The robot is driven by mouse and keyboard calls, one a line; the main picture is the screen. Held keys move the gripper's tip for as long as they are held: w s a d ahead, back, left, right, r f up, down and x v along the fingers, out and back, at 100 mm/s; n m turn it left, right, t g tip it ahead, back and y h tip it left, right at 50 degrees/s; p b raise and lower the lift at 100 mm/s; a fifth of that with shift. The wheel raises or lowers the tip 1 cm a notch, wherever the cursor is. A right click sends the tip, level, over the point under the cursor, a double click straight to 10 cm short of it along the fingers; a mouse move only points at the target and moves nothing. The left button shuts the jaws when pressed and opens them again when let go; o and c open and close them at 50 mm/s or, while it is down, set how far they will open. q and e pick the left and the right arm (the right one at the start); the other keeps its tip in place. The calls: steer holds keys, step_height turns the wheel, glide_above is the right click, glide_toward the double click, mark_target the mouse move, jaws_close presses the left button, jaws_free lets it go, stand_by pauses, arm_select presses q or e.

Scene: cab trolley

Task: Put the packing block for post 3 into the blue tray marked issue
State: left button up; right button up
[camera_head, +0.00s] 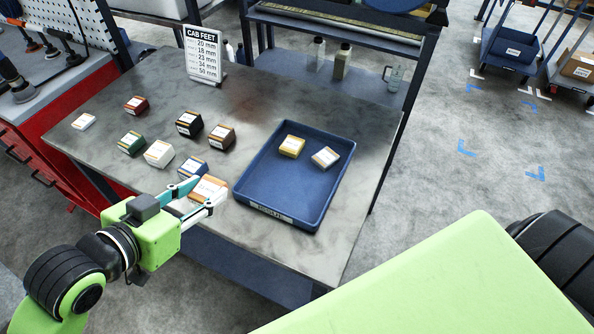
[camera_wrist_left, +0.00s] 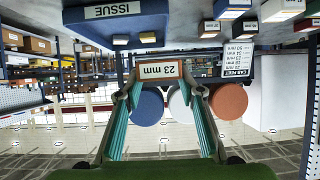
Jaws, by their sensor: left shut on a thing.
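My left gripper (camera_head: 204,197) is shut on a block with an orange-brown edge and a white label (camera_head: 210,186), at the table's front edge, left of the blue tray. In the left wrist view the held block (camera_wrist_left: 159,70) reads "23 mm" and sits between the fingertips (camera_wrist_left: 162,92). Whether it is clear of the table is hard to tell. The blue tray (camera_head: 268,196) holds a yellow block (camera_head: 292,146) and a cream block (camera_head: 326,157) towards its back. Its "ISSUE" label shows in the left wrist view (camera_wrist_left: 112,11). My right gripper is not in view.
The "CAB FEET" sign (camera_head: 204,54) lists 20, 18, 23, 34 and 50 mm. Several other blocks stand left of the tray, including a blue one (camera_head: 193,167) close to the held block. The tray's front half is empty. A shelf rack (camera_head: 335,75) stands behind the table.

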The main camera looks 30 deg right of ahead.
arm_select(q)
steer(key=w+d+f+p, duration=0.1)
steer(key=w+d+f, duration=0.25)
steer(key=d, duration=0.55)
glide_above(265, 188)
steer(key=f, duration=0.5)
steer(key=shift+s+a, duration=0.3)
steer(key=shift+a, duration=0.1)
steer(key=shift+w+d+f, duration=0.2)
steer(key=shift+d+f, duration=0.15)
steer(key=shift+f, duration=0.05)
step_height(265, 188, down, 4)
steer(key=shift+d+r+p, duration=0.1)
steer(key=shift+r+p, duration=0.15)
steer(key=shift+p, duration=0.35)
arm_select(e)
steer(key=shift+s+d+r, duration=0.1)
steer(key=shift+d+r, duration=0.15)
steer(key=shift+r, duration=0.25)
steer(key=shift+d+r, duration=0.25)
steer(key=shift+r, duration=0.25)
arm_select(q)
steer(key=o, duration=0.8)
steer(key=shift+f, duration=0.15)
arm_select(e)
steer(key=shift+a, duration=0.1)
arm_select(q)
steer(key=shift+r, duration=0.2)
